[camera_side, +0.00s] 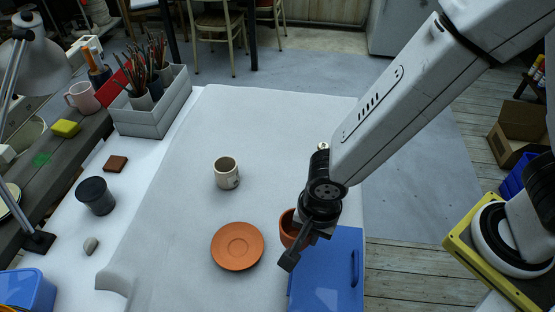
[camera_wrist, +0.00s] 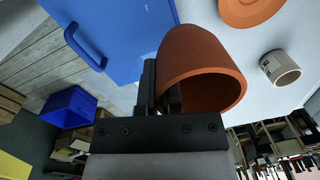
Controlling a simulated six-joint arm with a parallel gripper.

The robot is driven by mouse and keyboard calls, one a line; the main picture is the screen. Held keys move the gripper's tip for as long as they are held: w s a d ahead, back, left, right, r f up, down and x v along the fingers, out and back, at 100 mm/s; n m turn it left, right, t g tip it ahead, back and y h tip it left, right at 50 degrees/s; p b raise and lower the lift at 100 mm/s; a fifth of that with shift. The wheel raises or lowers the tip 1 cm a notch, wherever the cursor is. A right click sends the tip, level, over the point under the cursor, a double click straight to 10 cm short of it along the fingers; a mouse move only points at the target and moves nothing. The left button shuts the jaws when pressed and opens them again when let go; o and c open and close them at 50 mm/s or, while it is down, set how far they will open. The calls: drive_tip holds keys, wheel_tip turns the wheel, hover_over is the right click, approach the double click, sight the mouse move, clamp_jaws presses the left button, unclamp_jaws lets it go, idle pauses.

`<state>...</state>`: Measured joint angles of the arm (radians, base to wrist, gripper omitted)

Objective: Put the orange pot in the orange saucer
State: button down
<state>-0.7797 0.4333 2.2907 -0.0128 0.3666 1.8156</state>
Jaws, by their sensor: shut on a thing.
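The orange pot (camera_side: 288,228) is in my gripper (camera_side: 297,250), which is shut on its wall. In the side view the pot is partly hidden behind my gripper, to the right of the saucer and by the blue board's upper left corner. In the wrist view the pot (camera_wrist: 203,70) fills the middle, with the dark fingers of my gripper (camera_wrist: 160,88) at its wall. The orange saucer (camera_side: 237,246) lies flat and empty on the white table, left of the pot. Part of it shows at the top of the wrist view (camera_wrist: 248,10).
A beige cup (camera_side: 227,173) stands behind the saucer. A blue board with a handle (camera_side: 335,275) lies at the table's right front. A dark jar (camera_side: 96,196), a brown block (camera_side: 116,164) and a grey tray of brushes (camera_side: 155,115) are at the left. Table around the saucer is clear.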

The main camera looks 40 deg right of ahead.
drive_tip(key=shift+w+a+f, duration=1.25)
drive_tip(key=shift+w+f, duration=0.3)
drive_tip(key=shift+w, duration=0.3)
drive_tip(key=shift+w+a+f, duration=1.25)
drive_tip(key=shift+w+f, duration=0.3)
drive_tip(key=shift+w, duration=0.3)
drive_tip(key=shift+w+a+f, duration=1.25)
drive_tip(key=shift+w+f, duration=0.3)
drive_tip(key=shift+w, duration=0.3)
drive_tip(key=shift+w+a+f, duration=0.1)
drive_tip(key=shift+w+f, duration=0.1)
drive_tip(key=shift+f, duration=1.65)
drive_tip(key=shift+f, duration=0.1)
drive_tip(key=c, duration=0.8)
unclamp_jaws()
